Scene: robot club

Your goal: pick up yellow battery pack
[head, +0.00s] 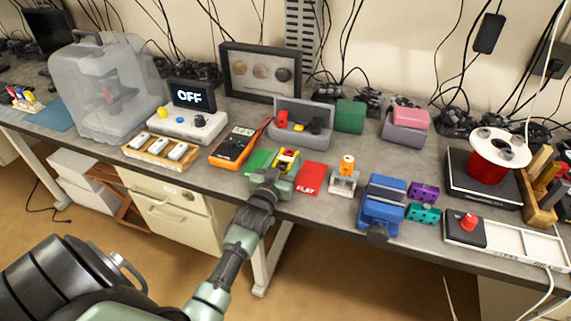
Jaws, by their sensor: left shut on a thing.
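The yellow battery pack (287,155) is at the front middle of the bench in the head view, between a green mat and a red mat marked FLAT. My left gripper (283,164) reaches it from the front and is shut on it. The jaws and wrist hide most of the pack, and I cannot tell whether it is clear of the bench. My right gripper is not in view.
The green mat (259,160) and red FLAT mat (311,178) flank the gripper. An orange multimeter (233,148) lies left. A small stand with an orange-topped part (345,177) and a blue vise (382,203) are right. An open grey case (302,134) is behind.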

